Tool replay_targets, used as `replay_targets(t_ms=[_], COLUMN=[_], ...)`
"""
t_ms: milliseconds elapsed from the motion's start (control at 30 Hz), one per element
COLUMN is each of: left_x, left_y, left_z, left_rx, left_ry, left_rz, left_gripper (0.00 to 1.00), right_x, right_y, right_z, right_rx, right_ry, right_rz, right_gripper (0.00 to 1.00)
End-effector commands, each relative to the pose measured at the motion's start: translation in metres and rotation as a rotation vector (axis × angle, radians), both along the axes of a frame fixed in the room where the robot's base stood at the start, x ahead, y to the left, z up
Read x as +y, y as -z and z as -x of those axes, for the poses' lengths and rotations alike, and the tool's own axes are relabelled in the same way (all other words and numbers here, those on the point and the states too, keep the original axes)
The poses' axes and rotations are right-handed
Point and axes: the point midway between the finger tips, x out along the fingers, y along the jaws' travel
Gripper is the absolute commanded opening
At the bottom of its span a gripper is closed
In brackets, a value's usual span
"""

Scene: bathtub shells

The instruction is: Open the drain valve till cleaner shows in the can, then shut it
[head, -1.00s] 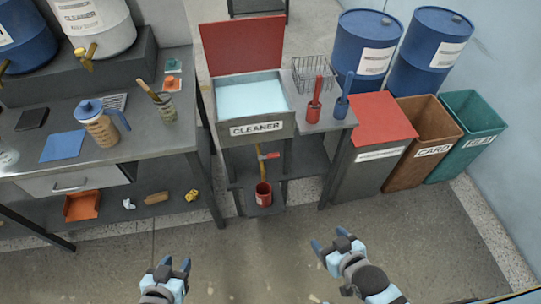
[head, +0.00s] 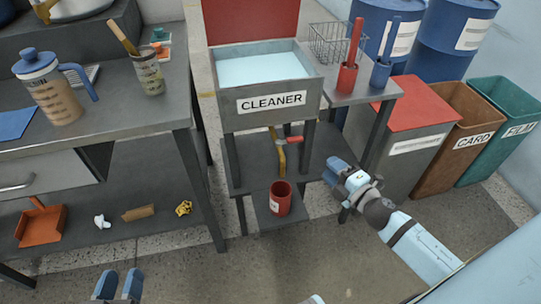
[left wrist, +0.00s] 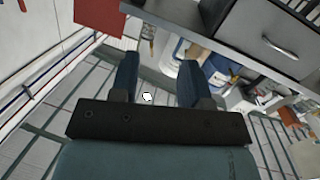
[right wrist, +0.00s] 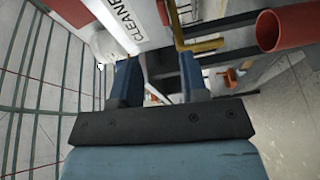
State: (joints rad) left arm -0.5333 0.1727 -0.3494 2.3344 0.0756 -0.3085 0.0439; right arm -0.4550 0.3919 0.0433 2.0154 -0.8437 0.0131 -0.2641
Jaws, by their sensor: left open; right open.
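The cleaner tank (head: 262,104) is a grey sink with pale blue liquid and a raised red lid. Below it hangs a yellow drain pipe (head: 280,158) with a red valve handle (head: 292,140), which sticks out to the right. The red can (head: 280,199) stands upright under the pipe; its inside looks dark, and I see no cleaner in it. It also shows in the right wrist view (right wrist: 285,30). My right gripper (head: 336,172) is open and empty, right of the can and valve, apart from both. My left gripper (head: 119,284) is open and empty at the bottom left.
A workbench (head: 130,118) with a jug and a tool jar stands at the left, its lower shelf holding small items. A side shelf with a wire basket (head: 337,42) adjoins the tank. A red-lidded bin (head: 405,140) stands right of my right gripper. Floor in front is clear.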

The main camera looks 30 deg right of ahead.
Motion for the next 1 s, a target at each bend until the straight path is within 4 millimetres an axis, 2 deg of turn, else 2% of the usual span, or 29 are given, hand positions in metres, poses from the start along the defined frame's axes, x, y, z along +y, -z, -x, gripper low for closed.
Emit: replay_targets(t_ms=[33, 233, 333, 800, 1000], left_x=[-0.001, -0.003, -0.003, -0.007, -0.008], left_y=[0.009, 0.005, 0.003, -0.006, -0.009], left_z=[0.000, 0.001, 0.001, 0.000, 0.001], left_rx=[-0.011, -0.028, -0.032, -0.074, -0.090], left_ry=[0.004, 0.008, 0.009, 0.018, 0.020], left_rz=[0.009, 0.021, 0.024, 0.050, 0.061], left_gripper=[0.43, 0.43, 0.43, 0.43, 0.43], right_x=[-0.003, -0.007, -0.005, 0.009, 0.013], right_y=[0.011, 0.008, 0.007, 0.008, 0.008], right_z=[-0.002, -0.010, -0.020, -0.108, -0.133], right_rx=[-0.015, -0.038, -0.039, -0.037, -0.037], right_ry=[-0.007, -0.019, -0.020, -0.018, -0.017], right_rz=[0.035, 0.092, 0.093, 0.091, 0.090], right_gripper=[0.40, 0.40, 0.40, 0.40, 0.40])
